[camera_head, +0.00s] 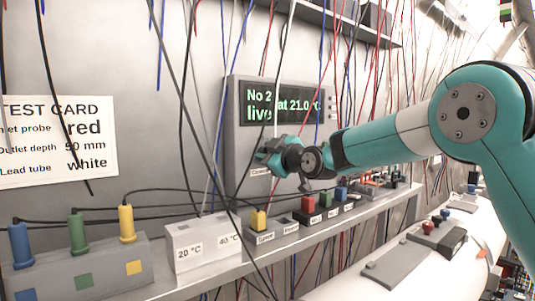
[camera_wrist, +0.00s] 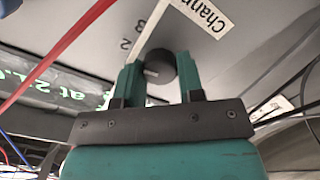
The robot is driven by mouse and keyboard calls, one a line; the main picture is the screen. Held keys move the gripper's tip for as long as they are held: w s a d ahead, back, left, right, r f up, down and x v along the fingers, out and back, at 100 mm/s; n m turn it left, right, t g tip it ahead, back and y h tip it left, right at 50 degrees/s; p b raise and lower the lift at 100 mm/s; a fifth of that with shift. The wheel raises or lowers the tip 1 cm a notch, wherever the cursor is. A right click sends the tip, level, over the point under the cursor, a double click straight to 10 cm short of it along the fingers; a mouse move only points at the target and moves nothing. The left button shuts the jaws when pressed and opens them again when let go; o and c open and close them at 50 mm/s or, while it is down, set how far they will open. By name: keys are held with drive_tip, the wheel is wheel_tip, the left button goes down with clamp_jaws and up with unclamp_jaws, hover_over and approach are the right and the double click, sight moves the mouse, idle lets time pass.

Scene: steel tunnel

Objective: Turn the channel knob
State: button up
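The channel knob (camera_wrist: 160,67) is a round black knob with a pale mark on the grey panel of the instrument box. My gripper (camera_wrist: 160,75) has one teal finger on each side of the knob. The fingers lie very close to its sides; whether they press on it is unclear. In the head view my gripper (camera_head: 268,153) is at the front of the grey box (camera_head: 234,125) and hides the knob. The green display (camera_head: 284,105) reads "No 2", "live" and "at 21.0".
Many loose wires hang in front of the wall and the box. The shelf below holds a block with blue, green and yellow plugs (camera_head: 80,262), a 20 °C/40 °C block (camera_head: 204,240) and several small coloured sockets. A test card (camera_head: 57,141) is on the wall.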

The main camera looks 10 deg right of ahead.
drive_tip(key=shift+f+m+b, duration=0.1)
drive_tip(key=shift+m+b, duration=0.3)
drive_tip(key=shift+b, duration=0.05)
drive_tip(key=m+b, duration=0.4)
drive_tip(key=m, duration=0.3)
drive_tip(key=shift+b, duration=0.4)
drive_tip(key=o, duration=0.9)
drive_tip(key=shift+d, duration=0.1)
drive_tip(key=b+v, duration=0.6)
drive_tip(key=v, duration=1.1)
drive_tip(key=shift+s, duration=0.2)
